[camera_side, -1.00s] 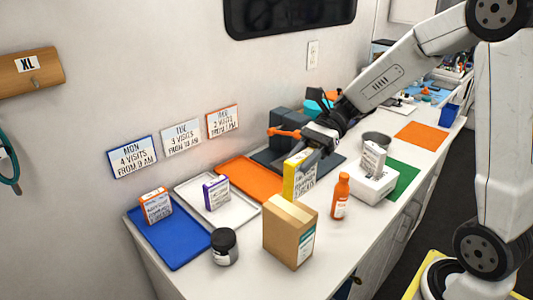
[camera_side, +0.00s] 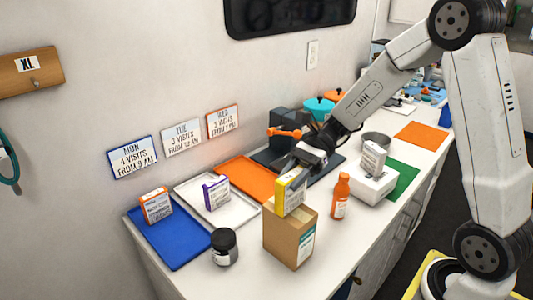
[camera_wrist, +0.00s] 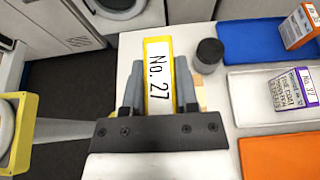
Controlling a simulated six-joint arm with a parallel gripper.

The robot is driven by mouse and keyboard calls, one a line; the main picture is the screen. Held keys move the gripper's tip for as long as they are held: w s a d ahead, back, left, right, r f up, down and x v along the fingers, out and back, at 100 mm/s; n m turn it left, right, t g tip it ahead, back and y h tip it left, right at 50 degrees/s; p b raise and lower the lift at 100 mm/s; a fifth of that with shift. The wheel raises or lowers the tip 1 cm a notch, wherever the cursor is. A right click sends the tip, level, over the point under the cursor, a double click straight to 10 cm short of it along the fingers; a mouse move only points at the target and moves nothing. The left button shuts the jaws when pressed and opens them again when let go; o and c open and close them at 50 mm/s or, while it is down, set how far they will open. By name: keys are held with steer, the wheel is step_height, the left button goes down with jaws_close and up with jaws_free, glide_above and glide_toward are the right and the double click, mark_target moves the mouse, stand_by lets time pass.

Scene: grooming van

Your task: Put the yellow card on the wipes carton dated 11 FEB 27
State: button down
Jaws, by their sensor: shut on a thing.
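My gripper (camera_side: 302,166) is shut on a yellow and white carton (camera_side: 290,193). It holds the carton upright just over or behind the brown cardboard box (camera_side: 283,243); I cannot tell whether they touch. In the wrist view my gripper (camera_wrist: 158,100) has a finger on each side of the carton, whose top (camera_wrist: 158,68) reads "No. 27". No separate flat yellow card shows. An orange and white carton (camera_side: 156,206) stands on the blue tray, and a purple and white carton (camera_side: 217,194) on the white tray. I cannot read 11 FEB 27 on any carton.
A black jar (camera_side: 224,246) and an orange bottle (camera_side: 341,196) flank the brown box. The blue tray (camera_side: 175,250), white tray (camera_side: 240,213) and orange mat (camera_side: 245,175) line the wall.

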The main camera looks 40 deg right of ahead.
steer(key=shift+f, duration=0.15)
steer(key=shift+c, duration=1.8)
jaws_free()
steer(key=shift+d+r, duration=0.1)
steer(key=shift+r, duration=0.1)
steer(key=v, duration=1.1)
steer(key=shift+d+r, duration=0.2)
steer(key=shift+d, duration=0.15)
